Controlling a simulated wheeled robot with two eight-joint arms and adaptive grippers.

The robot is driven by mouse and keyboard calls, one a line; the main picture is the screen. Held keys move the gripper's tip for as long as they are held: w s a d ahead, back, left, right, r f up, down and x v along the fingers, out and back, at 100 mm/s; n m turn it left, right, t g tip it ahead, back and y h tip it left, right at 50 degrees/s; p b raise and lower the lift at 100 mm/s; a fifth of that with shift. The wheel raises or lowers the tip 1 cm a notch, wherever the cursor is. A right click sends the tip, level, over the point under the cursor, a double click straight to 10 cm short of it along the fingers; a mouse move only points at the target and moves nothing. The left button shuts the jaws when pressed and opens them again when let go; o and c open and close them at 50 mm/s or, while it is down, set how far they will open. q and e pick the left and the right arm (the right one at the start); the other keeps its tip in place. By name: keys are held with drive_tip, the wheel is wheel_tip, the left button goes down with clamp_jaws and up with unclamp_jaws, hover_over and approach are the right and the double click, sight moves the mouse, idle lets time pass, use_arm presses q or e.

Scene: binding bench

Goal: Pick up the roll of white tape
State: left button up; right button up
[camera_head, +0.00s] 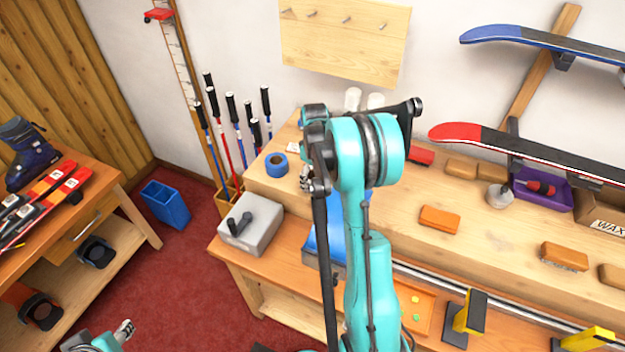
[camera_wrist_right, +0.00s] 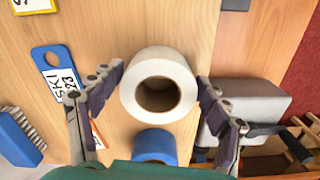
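The roll of white tape (camera_wrist_right: 160,56) stands on the wooden bench in the right wrist view, its round hole facing the camera. My right gripper (camera_wrist_right: 160,77) is open, with one finger on each side of the roll and a small gap visible at the right finger. Whether the left finger touches it is unclear. In the head view, my right arm hides the roll, and part of the right gripper (camera_head: 306,180) shows beside the arm. My left gripper (camera_head: 124,331) shows only partly at the bottom left, away from the bench.
A blue tape roll (camera_wrist_right: 155,146) sits close to the white roll and also shows in the head view (camera_head: 276,165). A blue tag (camera_wrist_right: 58,75) and a blue brush (camera_wrist_right: 18,138) lie to the left. A grey box (camera_head: 252,222) stands at the bench's left end.

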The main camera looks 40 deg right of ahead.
drive_tip(key=c, duration=0.5)
drive_tip(key=shift+o, duration=0.3)
wheel_tip(320, 180, up, 10)
drive_tip(key=p, duration=0.2)
